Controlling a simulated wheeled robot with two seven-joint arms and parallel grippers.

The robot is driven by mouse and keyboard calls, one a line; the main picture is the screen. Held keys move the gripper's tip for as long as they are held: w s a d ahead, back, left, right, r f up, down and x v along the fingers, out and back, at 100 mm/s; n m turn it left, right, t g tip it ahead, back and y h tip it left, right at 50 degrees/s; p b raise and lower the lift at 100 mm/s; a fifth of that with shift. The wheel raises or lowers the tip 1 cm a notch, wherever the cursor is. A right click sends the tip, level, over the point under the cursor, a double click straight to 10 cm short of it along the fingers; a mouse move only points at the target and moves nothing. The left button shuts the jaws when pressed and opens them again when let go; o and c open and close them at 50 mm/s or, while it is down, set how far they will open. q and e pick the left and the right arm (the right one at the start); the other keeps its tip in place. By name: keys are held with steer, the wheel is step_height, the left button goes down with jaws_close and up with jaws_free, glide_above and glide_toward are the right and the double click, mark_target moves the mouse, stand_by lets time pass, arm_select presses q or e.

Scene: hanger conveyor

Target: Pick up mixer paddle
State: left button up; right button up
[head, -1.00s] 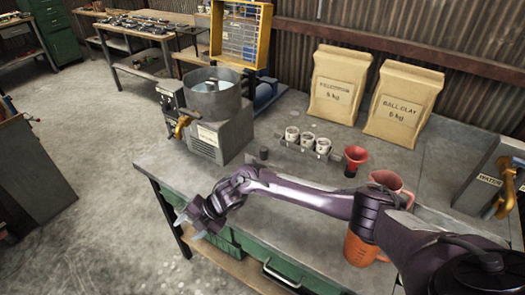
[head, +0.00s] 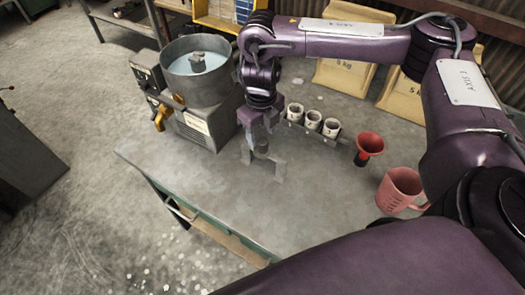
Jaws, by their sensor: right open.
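A grey part (head: 197,62) shows inside the bowl, standing in pale liquid. My left gripper is out of view.
White cups (head: 313,121) sit in a rack beside the gripper. A red funnel (head: 369,146) and a pink jug (head: 398,190) stand to the right. Paper bags (head: 345,76) are behind, partly hidden by my arm. The table's front (head: 215,185) is clear.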

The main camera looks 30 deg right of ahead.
mark_target(263, 141)
steer(key=shift+d+f, duration=0.1)
steer(key=shift+f, duration=0.35)
steer(key=f, duration=0.1)
steer(key=f+p, duration=0.1)
steer(key=f, duration=0.2)
steer(key=shift+w+d, duration=0.25)
steer(key=shift+d, duration=0.05)
steer(key=shift+f, duration=0.2)
steer(key=c, duration=0.9)
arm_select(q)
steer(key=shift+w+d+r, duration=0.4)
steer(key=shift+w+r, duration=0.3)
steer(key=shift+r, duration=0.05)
arm_select(e)
steer(key=shift+c, duration=0.5)
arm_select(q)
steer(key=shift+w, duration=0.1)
arm_select(e)
steer(key=shift+w+r, duration=0.1)
